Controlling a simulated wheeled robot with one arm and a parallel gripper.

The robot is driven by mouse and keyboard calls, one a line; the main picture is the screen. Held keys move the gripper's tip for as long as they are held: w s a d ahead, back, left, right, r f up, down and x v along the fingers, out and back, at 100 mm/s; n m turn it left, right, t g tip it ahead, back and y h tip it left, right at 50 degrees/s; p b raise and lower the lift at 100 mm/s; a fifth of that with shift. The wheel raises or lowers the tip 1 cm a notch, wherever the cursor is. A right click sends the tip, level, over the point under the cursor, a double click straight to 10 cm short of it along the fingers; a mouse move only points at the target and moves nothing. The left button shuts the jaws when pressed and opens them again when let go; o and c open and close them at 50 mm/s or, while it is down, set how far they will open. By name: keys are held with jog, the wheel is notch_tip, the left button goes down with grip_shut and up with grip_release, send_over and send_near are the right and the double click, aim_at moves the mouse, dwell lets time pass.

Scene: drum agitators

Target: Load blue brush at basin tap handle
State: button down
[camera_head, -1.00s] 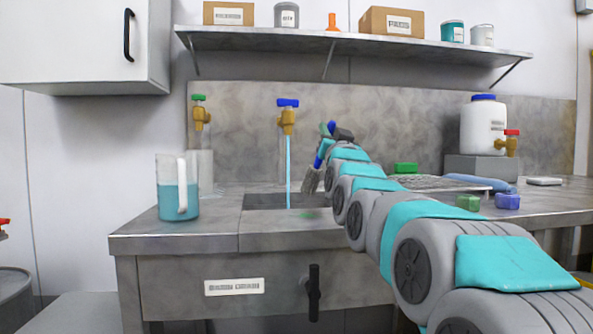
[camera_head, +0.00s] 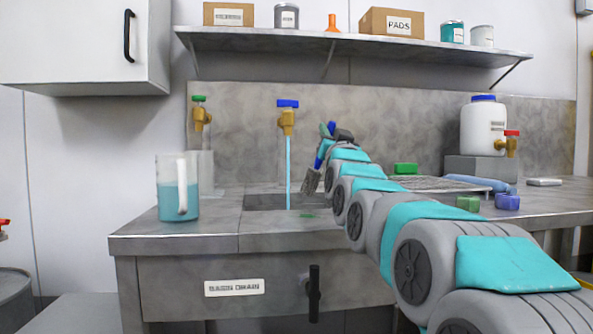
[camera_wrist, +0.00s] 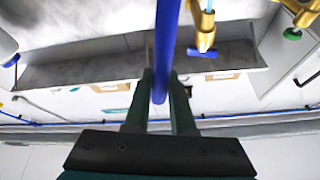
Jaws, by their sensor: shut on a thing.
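A brush with a blue handle and grey bristles (camera_head: 312,180) hangs bristles down beside the running water stream, to its right, over the sunken basin (camera_head: 262,201). My gripper (camera_head: 327,132) is shut on the brush handle. In the wrist view the blue brush handle (camera_wrist: 166,45) runs between the two dark fingers of my gripper (camera_wrist: 161,85). The basin tap is brass with a blue handle (camera_head: 288,103), and a blue stream of water (camera_head: 288,165) falls from it into the basin. The tap's blue handle also shows in the wrist view (camera_wrist: 212,50), right of the brush.
A jug of teal liquid (camera_head: 178,190) stands on the counter at left. A green-handled tap (camera_head: 199,100) is on the wall left of the basin.

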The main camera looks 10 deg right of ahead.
jog(key=s+d+r, duration=0.2)
jog(key=s+r, duration=0.2)
jog(key=shift+s+d+b, duration=0.15)
jog(key=shift+s+b, duration=0.1)
jog(key=shift+b, duration=0.05)
dwell(0.8)
